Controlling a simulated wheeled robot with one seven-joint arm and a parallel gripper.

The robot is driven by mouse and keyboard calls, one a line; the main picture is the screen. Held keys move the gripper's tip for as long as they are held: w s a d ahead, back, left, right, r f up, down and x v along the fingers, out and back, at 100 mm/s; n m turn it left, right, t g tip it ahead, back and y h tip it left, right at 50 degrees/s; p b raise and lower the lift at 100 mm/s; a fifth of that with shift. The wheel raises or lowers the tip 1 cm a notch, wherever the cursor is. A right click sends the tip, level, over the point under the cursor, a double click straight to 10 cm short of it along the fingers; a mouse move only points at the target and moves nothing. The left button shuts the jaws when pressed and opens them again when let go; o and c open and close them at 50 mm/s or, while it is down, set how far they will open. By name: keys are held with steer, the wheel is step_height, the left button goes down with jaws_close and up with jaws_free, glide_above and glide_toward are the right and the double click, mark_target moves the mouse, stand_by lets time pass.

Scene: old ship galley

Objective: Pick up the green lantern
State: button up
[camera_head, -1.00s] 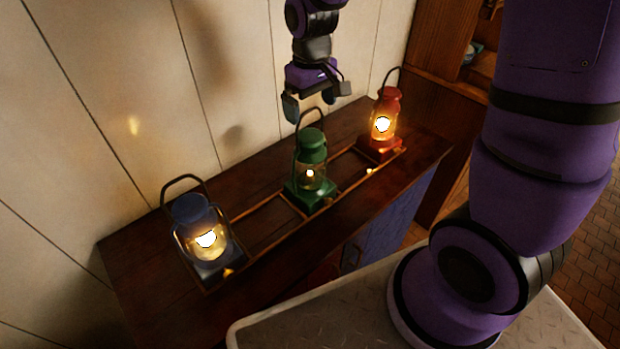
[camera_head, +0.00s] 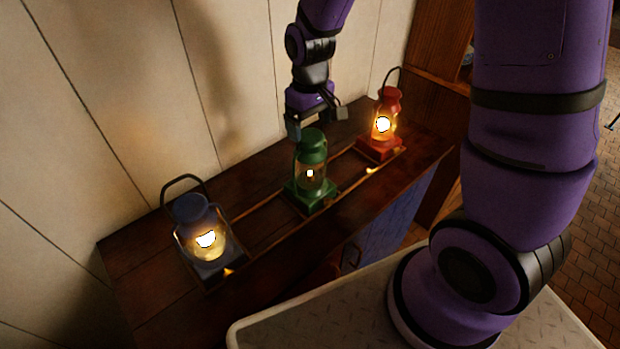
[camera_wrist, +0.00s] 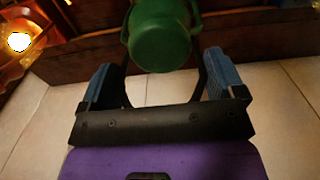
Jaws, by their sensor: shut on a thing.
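In the wrist view the green lantern's cap (camera_wrist: 163,40) shows beyond and between the two blue-padded fingers of my gripper (camera_wrist: 158,72). The fingers are shut on the lantern's wire handle, which is mostly hidden in the head view. The lantern's base still appears to rest in the frame.
A lit blue lantern (camera_head: 204,240) stands at the left end of the frame and a lit red lantern (camera_head: 382,128) at the right end, close to my gripper. A pale panelled wall (camera_head: 120,100) rises close behind the dark cabinet top (camera_head: 150,290).

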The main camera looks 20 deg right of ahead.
steer(key=shift+c, duration=1.1)
steer(key=shift+r, duration=5.1)
